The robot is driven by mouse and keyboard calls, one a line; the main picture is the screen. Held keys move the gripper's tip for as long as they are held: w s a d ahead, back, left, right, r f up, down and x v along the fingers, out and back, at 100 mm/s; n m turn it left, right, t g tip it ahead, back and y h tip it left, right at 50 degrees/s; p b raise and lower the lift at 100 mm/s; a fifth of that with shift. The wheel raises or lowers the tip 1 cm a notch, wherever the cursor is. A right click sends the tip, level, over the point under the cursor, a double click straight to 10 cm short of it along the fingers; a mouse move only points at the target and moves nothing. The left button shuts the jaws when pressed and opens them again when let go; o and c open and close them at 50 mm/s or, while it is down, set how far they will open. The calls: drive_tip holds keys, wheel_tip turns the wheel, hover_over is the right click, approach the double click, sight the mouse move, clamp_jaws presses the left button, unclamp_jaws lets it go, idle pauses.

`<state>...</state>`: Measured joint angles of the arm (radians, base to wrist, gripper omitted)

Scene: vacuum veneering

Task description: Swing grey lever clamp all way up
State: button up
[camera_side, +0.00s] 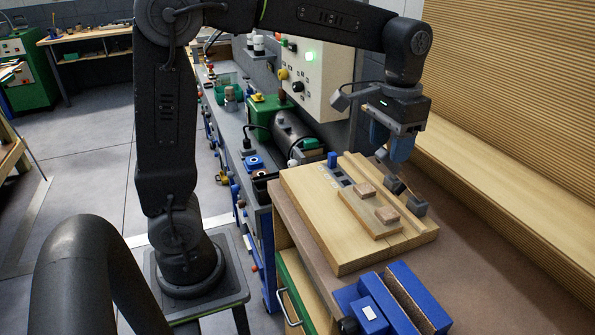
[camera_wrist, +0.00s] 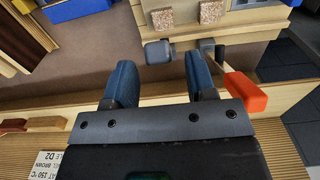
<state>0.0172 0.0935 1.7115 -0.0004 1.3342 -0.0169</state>
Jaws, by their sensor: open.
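The grey lever clamp (camera_side: 418,205) shows in the side view as a dark grey block end at the right edge of the wooden board, beside a second dark grey block (camera_side: 395,185). I cannot tell whether a finger touches the clamp.
An orange-red handle (camera_wrist: 245,92) sticks out right of the fingers in the wrist view. The wooden board (camera_side: 325,230) carries small speckled blocks (camera_side: 387,214). A blue vise-like block (camera_side: 395,303) stands in front. The brown bench top (camera_side: 480,240) at right is clear.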

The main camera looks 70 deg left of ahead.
wheel_tip(320, 180, up, 8)
drive_tip(key=s+f+t, duration=0.2)
drive_tip(key=s+f, duration=0.3)
drive_tip(key=s, duration=0.3)
drive_tip(key=s+f+t, duration=0.3)
drive_tip(key=s+f, duration=0.2)
drive_tip(key=s, duration=0.4)
drive_tip(key=shift+a+f+t, duration=0.25)
drive_tip(key=shift+a+t, duration=0.05)
wheel_tip(320, 180, up, 12)
drive_tip(key=g, duration=0.6)
hover_over(387, 168)
drive_tip(key=f, duration=1.4)
drive_tip(key=shift+w+a, duration=0.2)
drive_tip(key=shift+c, duration=0.5)
clamp_jaws()
